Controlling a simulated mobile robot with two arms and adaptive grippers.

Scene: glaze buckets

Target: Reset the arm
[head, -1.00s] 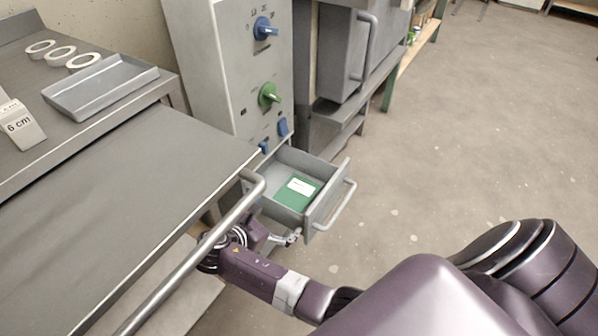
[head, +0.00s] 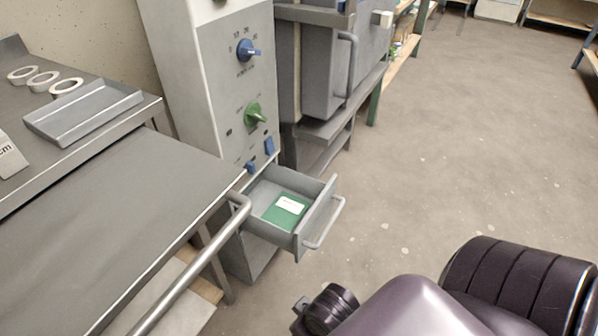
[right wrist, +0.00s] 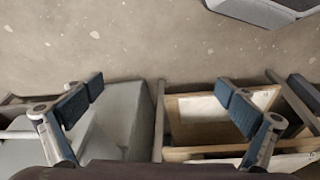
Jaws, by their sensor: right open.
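My right gripper (right wrist: 160,90) is open in the right wrist view, with its two dark-padded fingers wide apart. I see nothing held between them. In the head view, only purple parts of my arm show at the bottom edge; no fingers can be made out there. The grey drawer (head: 254,221) under the control cabinet stands open, with a green booklet (head: 285,211) bearing a white label lying inside. My arm is apart from the drawer and its handle (head: 326,224). My left gripper is not in view.
A grey worktable (head: 110,205) with a front rail (head: 190,272) is at the left, holding a metal tray (head: 84,108) and white rings (head: 43,81). The cabinet (head: 208,95) has blue and green knobs. Open floor (head: 450,150) lies to the right.

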